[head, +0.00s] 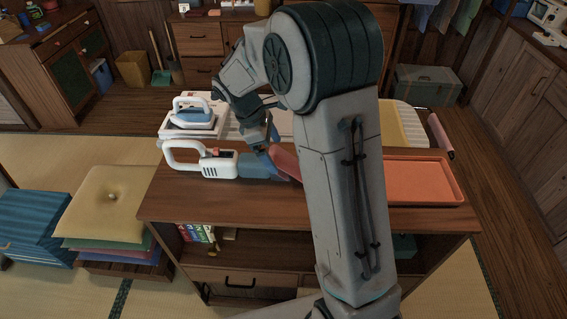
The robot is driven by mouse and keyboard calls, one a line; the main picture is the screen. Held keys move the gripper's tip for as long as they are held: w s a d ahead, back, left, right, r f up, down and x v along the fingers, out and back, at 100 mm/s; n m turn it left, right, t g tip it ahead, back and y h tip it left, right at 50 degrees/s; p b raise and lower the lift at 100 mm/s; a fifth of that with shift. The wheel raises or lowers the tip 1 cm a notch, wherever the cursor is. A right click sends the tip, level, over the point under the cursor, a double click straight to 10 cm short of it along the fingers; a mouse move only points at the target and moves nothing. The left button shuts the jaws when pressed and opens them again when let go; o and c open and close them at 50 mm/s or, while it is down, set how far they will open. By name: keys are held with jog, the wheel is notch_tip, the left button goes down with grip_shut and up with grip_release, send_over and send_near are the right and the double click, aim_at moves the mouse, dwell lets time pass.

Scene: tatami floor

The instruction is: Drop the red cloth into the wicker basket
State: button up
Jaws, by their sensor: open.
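A red cloth (285,160) lies on the wooden counter near its middle, with its right part hidden behind my arm. My gripper (268,142) points down right at the cloth's left edge, close above the counter. It is open. I cannot tell whether its fingers touch the cloth. A tan, basket-like bin (132,70) stands on the floor at the back left; I cannot tell whether it is wicker. No other basket shows clearly, and my arm hides part of the counter.
Floor (490,215) is free on the right.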

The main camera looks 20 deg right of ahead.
aim_at(284, 159)
jog(key=shift+x, duration=0.8)
jog(key=d+f, duration=0.1)
jog(key=f, duration=0.1)
jog(key=d+f+p, duration=0.1)
jog(key=shift+s+d+f, duration=0.2)
jog(key=shift+s+d, duration=0.05)
jog(key=shift+d, duration=0.05)
jog(key=shift+d+f, duration=0.15)
jog(key=shift+f, duration=0.4)
jog(key=c, duration=1.1)
jog(key=shift+c, duration=0.2)
jog(key=shift+r, duration=0.15)
